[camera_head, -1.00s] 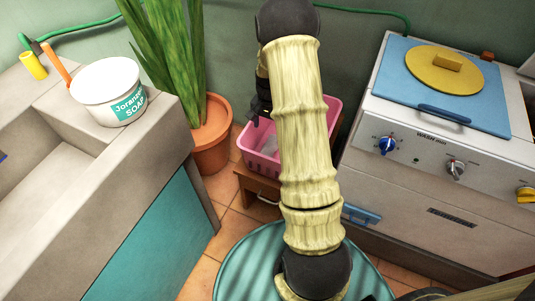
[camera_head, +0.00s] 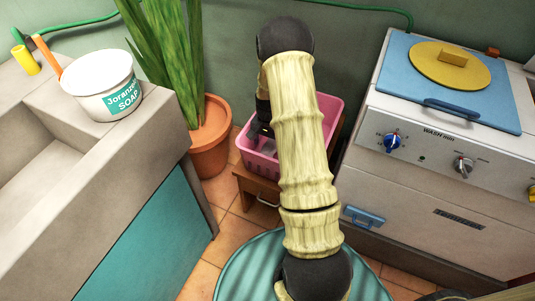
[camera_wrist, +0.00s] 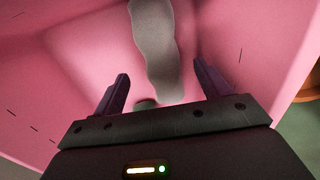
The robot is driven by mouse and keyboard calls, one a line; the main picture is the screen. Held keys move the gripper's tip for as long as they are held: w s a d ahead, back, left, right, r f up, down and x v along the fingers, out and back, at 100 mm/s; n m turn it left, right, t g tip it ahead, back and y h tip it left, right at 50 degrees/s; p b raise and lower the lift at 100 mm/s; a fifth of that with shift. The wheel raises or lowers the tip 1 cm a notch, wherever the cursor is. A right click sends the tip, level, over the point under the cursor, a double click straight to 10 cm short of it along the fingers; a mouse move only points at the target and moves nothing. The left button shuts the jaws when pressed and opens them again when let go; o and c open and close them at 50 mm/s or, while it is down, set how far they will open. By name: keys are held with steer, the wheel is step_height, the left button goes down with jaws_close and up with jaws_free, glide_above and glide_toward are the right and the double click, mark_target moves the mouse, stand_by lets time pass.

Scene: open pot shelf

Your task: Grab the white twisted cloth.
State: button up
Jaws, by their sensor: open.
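The twisted cloth (camera_wrist: 157,45) shows greyish white in the wrist view, lying inside the pink basket (camera_wrist: 85,55). It runs from the top edge down toward the space between my fingers. My gripper (camera_wrist: 160,87) is open, with a dark finger on each side of the cloth's lower end and nothing held. A small dark grey patch shows low between the fingers; I cannot tell what it is. In the head view the pink basket (camera_head: 326,108) stands on a small brown wooden stand, and my arm hides much of it. My gripper (camera_head: 262,132) dips into its left part.
The washing machine (camera_head: 420,190) stands close on the right. A potted plant (camera_head: 208,140) stands just left of the basket. A stone sink (camera_head: 80,150) with a soap tub (camera_head: 105,88) is further left. A round teal surface (camera_head: 240,270) lies below my arm.

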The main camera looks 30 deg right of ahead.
mark_target(268, 148)
step_height(268, 148, down, 4)
steer(key=shift+a+f+b, duration=0.1)
steer(key=shift+a+b, duration=0.05)
steer(key=shift+b, duration=0.6)
steer(key=shift+c, duration=0.2)
steer(key=c, duration=1.1)
steer(key=shift+r, duration=0.2)
step_height(268, 148, up, 18)
steer(key=p, duration=0.6)
steer(key=shift+p, duration=0.4)
